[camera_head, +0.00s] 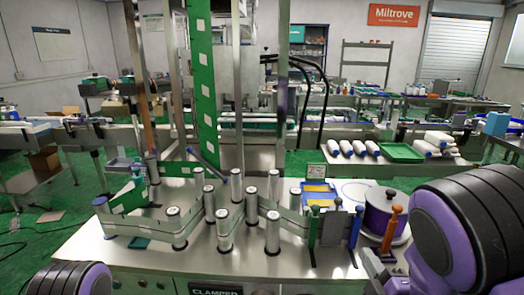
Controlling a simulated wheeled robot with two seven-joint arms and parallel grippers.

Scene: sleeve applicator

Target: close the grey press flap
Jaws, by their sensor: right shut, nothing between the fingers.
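A flat grey plate (335,229) stands upright near the front right of the steel machine top, between a green-handled lever (313,232) and a blue-handled lever (355,228). It looks like the grey press flap, but I cannot tell for certain or see its hinge. My right gripper (374,262) is at the lower right, shut and empty, partly hidden by my purple and black arm. It appears to the right of the plate and apart from it. My left gripper is out of view; only part of my left arm shows at the lower left.
An orange-handled lever (391,229) stands close to my right gripper, in front of a purple drum (384,210). A "CLAMPED" sign (215,290) sits at the front edge.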

